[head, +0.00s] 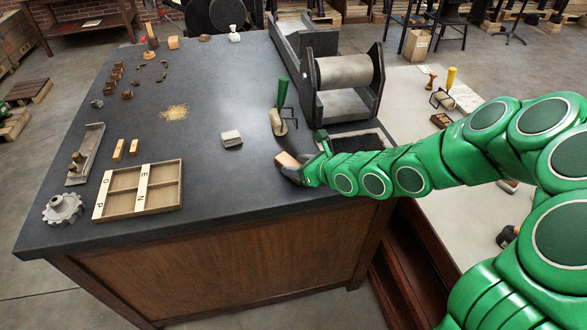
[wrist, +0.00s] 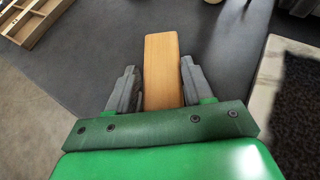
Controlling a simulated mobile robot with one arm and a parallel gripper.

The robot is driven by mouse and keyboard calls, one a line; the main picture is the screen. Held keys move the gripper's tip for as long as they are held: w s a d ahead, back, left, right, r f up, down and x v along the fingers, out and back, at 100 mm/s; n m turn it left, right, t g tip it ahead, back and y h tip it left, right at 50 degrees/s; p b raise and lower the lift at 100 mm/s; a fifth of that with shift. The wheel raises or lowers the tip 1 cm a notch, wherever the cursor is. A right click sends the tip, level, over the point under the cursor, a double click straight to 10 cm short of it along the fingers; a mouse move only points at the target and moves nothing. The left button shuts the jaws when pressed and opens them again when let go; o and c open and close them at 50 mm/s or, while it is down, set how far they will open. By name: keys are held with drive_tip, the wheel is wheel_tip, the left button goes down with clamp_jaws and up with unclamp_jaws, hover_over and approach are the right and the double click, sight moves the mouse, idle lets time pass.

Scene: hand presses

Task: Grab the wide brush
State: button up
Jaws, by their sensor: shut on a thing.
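The wide brush (head: 287,159) shows as a flat, light wooden piece near the front edge of the dark table. My gripper (head: 296,174) is at it, with its dark fingers shut on it. In the wrist view the brush's plain wooden face (wrist: 162,62) stands between the two grey fingers of my gripper (wrist: 159,72) and points away from the palm. Its bristles are not visible, and its lower end is hidden by the gripper. I cannot tell whether it touches the table.
A green-handled roller (head: 279,118) and a grey block (head: 231,139) stand close by on the dark table (head: 240,190). A black inked slab (head: 357,143) lies right of my gripper, before a press with a large roller (head: 344,71). A wooden letter tray (head: 138,190) lies at left.

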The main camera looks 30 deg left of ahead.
drive_tip(key=shift+r, duration=4.95)
